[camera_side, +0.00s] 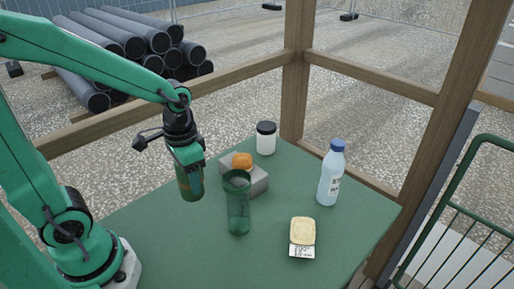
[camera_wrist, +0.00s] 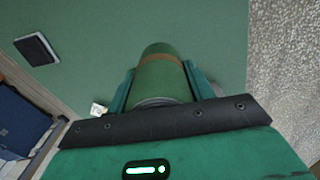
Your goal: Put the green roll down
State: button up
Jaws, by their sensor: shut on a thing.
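The green roll (camera_side: 190,184) is upright in my gripper (camera_side: 189,166), near the left back edge of the green table (camera_side: 170,240). In the wrist view the roll (camera_wrist: 160,82) has a brown band and sits between the two green fingers of my gripper (camera_wrist: 160,74). The fingers are shut on its sides. The roll looks raised above the tabletop, but its exact height is hard to tell. Its far end is hidden in the wrist view.
A green tumbler (camera_side: 238,212) stands right of the roll. Behind are a grey block (camera_side: 259,184) with an orange item (camera_side: 242,160) and a black-lidded jar (camera_side: 265,141). A bottle (camera_side: 330,178) and a yellow item (camera_side: 302,231) with a card (camera_side: 301,251) stand right. The front left is bare.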

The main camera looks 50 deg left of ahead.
jog(key=w+a+f, duration=0.2)
jog(key=a+f, duration=0.3)
jog(key=a, duration=0.3)
jog(key=shift+w+a+f, duration=0.2)
jog(key=shift+a, duration=0.2)
jog(key=shift+f, duration=2)
jog(key=shift+f, duration=0.1)
jog(key=o, duration=1)
jog(key=shift+o, duration=0.2)
notch_tip(320, 180, up, 12)
